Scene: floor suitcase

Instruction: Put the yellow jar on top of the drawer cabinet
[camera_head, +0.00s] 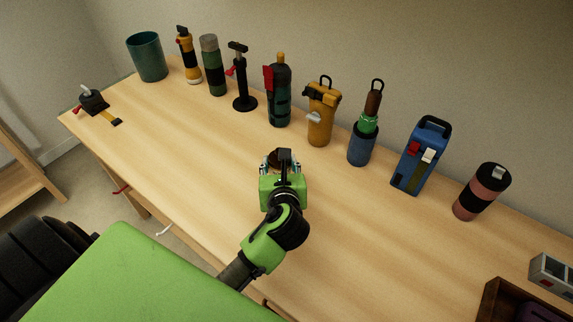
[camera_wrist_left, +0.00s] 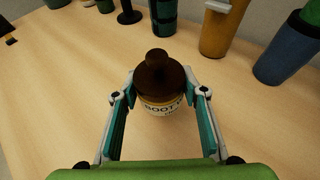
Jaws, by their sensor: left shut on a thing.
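A small jar with a dark brown knobbed lid and a yellowish lettered label (camera_wrist_left: 165,106) stands between the fingers of my left gripper (camera_wrist_left: 160,108). The fingers are shut on its sides. In the head view my left gripper (camera_head: 281,166) is over the middle of the wooden bench, and only the jar's dark lid (camera_head: 272,157) shows past it. I cannot tell whether the jar touches the bench top. I cannot make out a drawer cabinet for certain. My right gripper is not in view.
The bench (camera_head: 340,225) has a back row of a teal bin (camera_head: 147,58), flashlights, bottles, a mustard canister (camera_head: 322,115), a blue case (camera_head: 420,158) and a pink tumbler (camera_head: 482,191). A dark wooden box (camera_head: 492,303) stands at lower right.

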